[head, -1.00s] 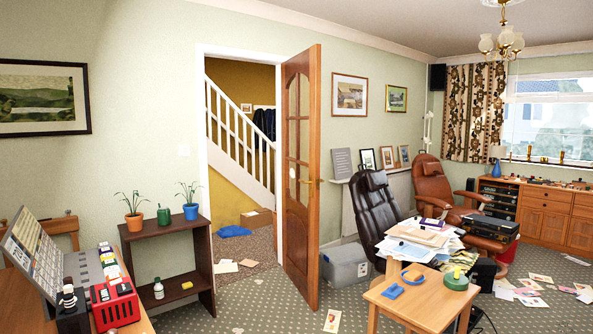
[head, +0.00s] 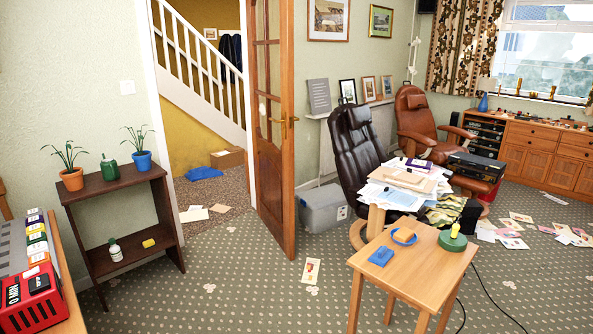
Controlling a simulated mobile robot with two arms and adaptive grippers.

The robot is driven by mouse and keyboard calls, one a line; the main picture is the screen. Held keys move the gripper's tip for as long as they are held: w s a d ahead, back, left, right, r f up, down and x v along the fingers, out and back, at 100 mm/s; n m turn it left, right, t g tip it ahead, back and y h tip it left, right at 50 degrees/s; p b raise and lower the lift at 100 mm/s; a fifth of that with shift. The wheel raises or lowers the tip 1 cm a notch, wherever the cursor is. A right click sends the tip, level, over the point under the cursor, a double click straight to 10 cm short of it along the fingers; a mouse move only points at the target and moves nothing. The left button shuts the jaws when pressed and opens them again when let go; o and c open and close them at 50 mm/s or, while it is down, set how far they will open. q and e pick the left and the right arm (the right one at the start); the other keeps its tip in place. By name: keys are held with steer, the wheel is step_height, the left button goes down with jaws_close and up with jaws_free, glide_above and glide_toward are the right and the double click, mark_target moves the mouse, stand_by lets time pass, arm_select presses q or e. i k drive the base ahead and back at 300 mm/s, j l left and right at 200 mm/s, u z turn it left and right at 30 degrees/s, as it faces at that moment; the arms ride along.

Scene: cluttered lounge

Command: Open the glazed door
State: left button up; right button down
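The glazed door (head: 273,180) is wooden with glass panes in its upper part. It stands ajar, swung into the lounge from the white-framed doorway, with a gap to its left. Its brass handle (head: 289,120) is on the right edge of the leaf. Through the doorway I see a white stair banister (head: 200,60) and a patterned hall carpet (head: 215,195). Neither of my grippers shows in the head view.
A dark shelf unit (head: 120,184) with plant pots stands left of the doorway. A small wooden table (head: 430,275) stands at the front right. A grey storage box (head: 322,208) sits behind the door. Papers (head: 311,271) lie on the carpet. The floor before the doorway is mostly clear.

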mark_target(273, 168)
steer(key=i+j+u, duration=0.25)
steer(key=i, duration=0.35)
steer(key=i+u, duration=0.25)
steer(key=i, duration=0.35)
steer(key=i+l+u, duration=0.1)
steer(key=i+u, duration=0.15)
steer(key=i, duration=0.35)
steer(key=i+l+u, duration=0.25)
steer(key=i, duration=0.3)
